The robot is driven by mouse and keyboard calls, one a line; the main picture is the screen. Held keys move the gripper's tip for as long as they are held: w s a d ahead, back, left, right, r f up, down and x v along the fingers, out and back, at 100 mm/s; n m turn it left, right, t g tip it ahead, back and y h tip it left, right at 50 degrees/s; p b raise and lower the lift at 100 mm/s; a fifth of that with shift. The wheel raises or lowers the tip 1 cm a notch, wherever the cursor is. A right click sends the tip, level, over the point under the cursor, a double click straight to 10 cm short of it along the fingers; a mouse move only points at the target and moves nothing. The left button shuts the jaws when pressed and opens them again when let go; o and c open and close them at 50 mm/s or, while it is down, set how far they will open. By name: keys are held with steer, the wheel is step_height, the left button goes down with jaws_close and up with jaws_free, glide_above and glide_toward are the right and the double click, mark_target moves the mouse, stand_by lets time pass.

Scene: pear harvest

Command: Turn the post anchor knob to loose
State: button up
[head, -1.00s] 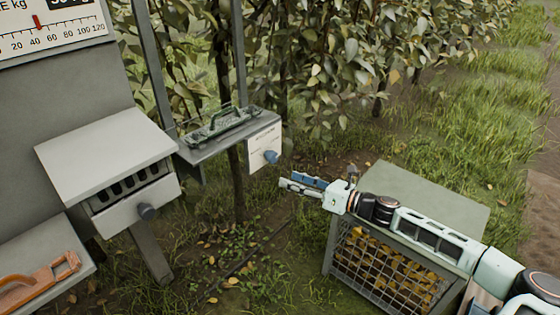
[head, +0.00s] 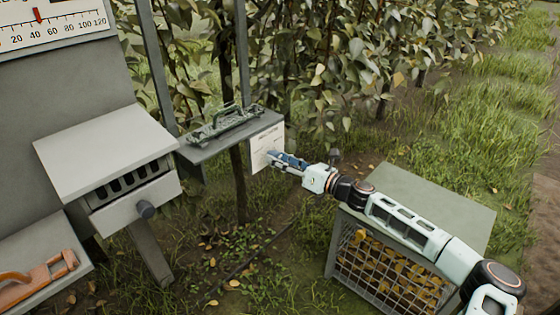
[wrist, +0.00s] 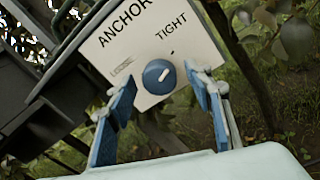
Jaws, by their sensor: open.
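The blue round anchor knob (wrist: 158,77) sits on a white plate (wrist: 140,35) lettered "ANCHOR" and "TIGHT", with a faint smaller label at left that I cannot read surely. The knob's white mark points up and right, toward the "TIGHT" side. My gripper (wrist: 164,90) is open, its two blue-padded fingers on either side of and just short of the knob, with no clear contact. In the head view my gripper (head: 277,161) is in front of the plate (head: 261,151) and covers the knob.
A grey shelf (head: 195,150) bearing a green metal tool (head: 225,123) adjoins the plate. A mesh-fronted crate (head: 440,195) of yellow fruit or leaves stands below my arm.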

steer(key=shift+c, duration=0.6)
steer(key=c, duration=1)
steer(key=shift+c, duration=0.2)
steer(key=shift+n, duration=0.3)
steer(key=shift+s+a+n+t+h+b, duration=0.1)
steer(key=shift+n+t+h+b, duration=0.25)
steer(key=shift+n+b, duration=3.1)
steer(key=shift+w+n+t+h+b, duration=0.1)
steer(key=shift+n+t+h+b, duration=0.25)
steer(key=shift+n+b, duration=3)
steer(key=shift+s+a+n+t+h+b, duration=0.15)
steer(key=shift+n+h+b, duration=0.55)
steer(key=shift+n, duration=5.2)
steer(key=shift+d+r+y+b, duration=0.1)
steer(key=shift+y+b, duration=0.2)
steer(key=shift+y, duration=0.1)
